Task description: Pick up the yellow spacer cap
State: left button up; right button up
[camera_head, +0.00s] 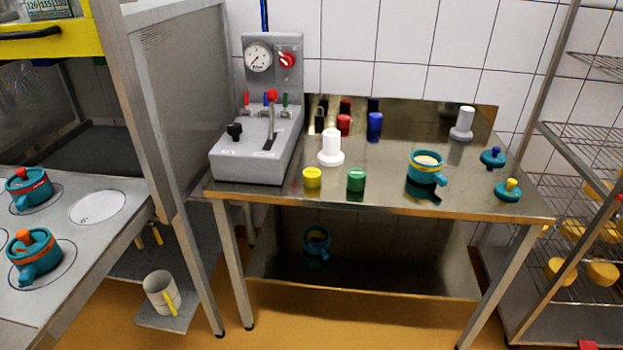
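The yellow spacer cap (312,178) appears as a small yellow cylinder standing upright near the front edge of the steel table (300,208). A white plunger-shaped piece (331,149) stands behind these two. Neither of my grippers shows in the head view.
Red (344,125), blue (375,122) and black (319,121) caps stand farther back. A grey press unit (251,156) with levers is on the left, a teal mould (427,166) on the right. A wire rack (570,150) stands at right, a side counter (95,240) at left.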

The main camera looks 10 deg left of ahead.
aim_at(312, 177)
jog(key=u, duration=1.85)
jog(key=z, duration=1.6)
jog(key=i+l+u, duration=0.1)
jog(key=l, duration=0.25)
jog(key=i+l, duration=0.2)
jog(key=i+l+u, duration=0.15)
jog(key=l, duration=0.3)
jog(key=i+l+u, duration=0.1)
jog(key=l, duration=0.25)
jog(key=i+l, duration=0.15)
jog(key=l, duration=0.2)
jog(key=u, duration=0.05)
